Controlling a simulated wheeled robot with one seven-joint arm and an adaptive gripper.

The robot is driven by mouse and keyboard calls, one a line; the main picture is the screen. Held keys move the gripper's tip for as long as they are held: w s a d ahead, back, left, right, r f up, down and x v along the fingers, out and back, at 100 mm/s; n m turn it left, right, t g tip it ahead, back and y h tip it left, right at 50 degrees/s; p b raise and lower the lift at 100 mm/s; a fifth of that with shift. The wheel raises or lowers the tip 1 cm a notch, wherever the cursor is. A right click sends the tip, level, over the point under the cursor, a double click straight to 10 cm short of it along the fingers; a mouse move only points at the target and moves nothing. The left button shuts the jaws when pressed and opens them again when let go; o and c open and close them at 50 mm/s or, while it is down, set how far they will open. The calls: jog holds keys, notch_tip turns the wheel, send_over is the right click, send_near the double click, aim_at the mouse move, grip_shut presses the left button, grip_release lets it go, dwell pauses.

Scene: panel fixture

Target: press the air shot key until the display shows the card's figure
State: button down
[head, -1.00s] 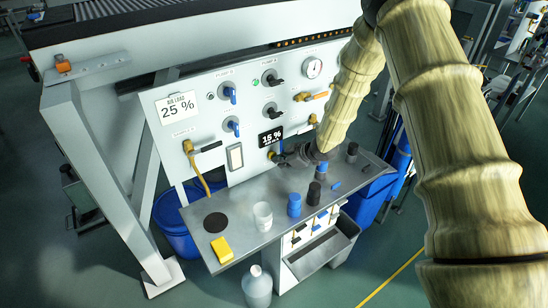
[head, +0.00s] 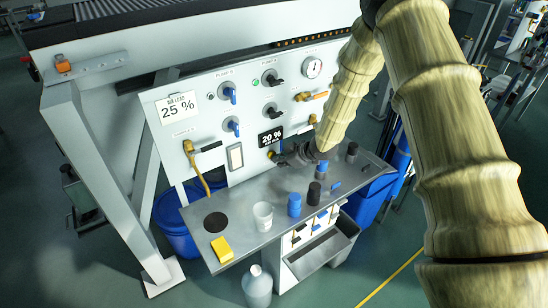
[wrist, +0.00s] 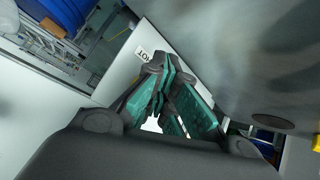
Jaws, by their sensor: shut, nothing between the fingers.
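The white card (head: 177,106) on the upper left of the panel reads "25 %". The black display (head: 270,137) at the panel's lower middle reads "20 %" with a smaller line under it that I cannot read. My gripper (head: 277,157) is at the panel just below the display, with its fingers pointing at the panel. The air shot key is not distinguishable; my gripper covers that area. In the wrist view my gripper's green-padded fingers (wrist: 165,88) are closed together with nothing held, close to the white panel. I cannot tell whether the fingertips touch a key.
The panel carries blue and black knobs, a gauge (head: 312,67) and yellow-handled valves. On the grey shelf (head: 240,230) below stand a white cup (head: 263,215), blue and dark cylinders, a black disc (head: 215,222) and a yellow block (head: 222,249). A bottle (head: 257,287) stands below.

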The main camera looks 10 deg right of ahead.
jog(key=shift+s+d, duration=0.3)
jog(key=shift+s, duration=0.6)
jog(key=shift+s+d, duration=0.3)
jog(key=shift+s, duration=0.5)
jog(key=shift+s+d, duration=0.25)
jog(key=shift+s, duration=0.5)
jog(key=shift+s+d, duration=0.3)
jog(key=shift+s, duration=0.5)
jog(key=shift+r, duration=0.1)
